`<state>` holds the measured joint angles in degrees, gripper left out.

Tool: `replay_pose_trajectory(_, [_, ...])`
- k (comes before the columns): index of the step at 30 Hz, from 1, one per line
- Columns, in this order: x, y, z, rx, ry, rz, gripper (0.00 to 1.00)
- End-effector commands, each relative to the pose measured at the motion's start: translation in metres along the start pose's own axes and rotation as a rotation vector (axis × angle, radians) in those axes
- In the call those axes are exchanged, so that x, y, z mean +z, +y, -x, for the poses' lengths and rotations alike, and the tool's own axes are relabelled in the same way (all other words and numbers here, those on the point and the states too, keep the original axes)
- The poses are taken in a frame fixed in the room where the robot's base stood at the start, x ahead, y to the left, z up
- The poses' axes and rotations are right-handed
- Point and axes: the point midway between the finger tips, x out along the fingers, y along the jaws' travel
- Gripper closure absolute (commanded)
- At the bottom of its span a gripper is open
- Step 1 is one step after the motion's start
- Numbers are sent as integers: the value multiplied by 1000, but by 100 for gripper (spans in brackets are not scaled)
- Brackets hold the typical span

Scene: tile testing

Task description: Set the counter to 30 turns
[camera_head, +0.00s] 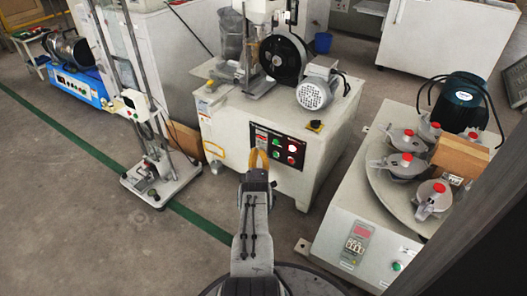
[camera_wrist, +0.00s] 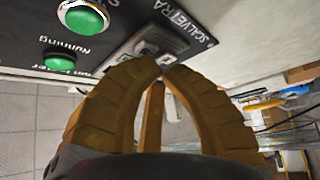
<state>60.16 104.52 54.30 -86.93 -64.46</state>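My gripper (camera_head: 258,156) has yellow fingers and is in front of the black control panel (camera_head: 279,148) on the white machine in the middle. In the wrist view my gripper (camera_wrist: 165,68) has its fingertips drawn together, with nothing seen between them. The tips are close to a small grey counter unit (camera_wrist: 152,42) on the panel, beside the upside-down text "SCALVETRA". I cannot tell whether they touch it. The fingers cover part of the unit, and its digits are not readable.
Green buttons (camera_wrist: 83,18) and (camera_wrist: 58,60) sit left of the counter in the wrist view, one labelled "Running". A round-table machine (camera_head: 340,235) with a red display stands right. A tall stand (camera_head: 160,185) is left. Floor (camera_head: 90,220) is clear at left.

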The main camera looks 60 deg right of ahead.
Motion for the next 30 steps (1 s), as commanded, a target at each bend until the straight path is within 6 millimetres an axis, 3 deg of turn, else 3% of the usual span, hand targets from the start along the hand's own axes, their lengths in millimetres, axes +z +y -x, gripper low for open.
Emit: replay_pose_trajectory(30, [4, 0, -6, 2, -5, 0, 100])
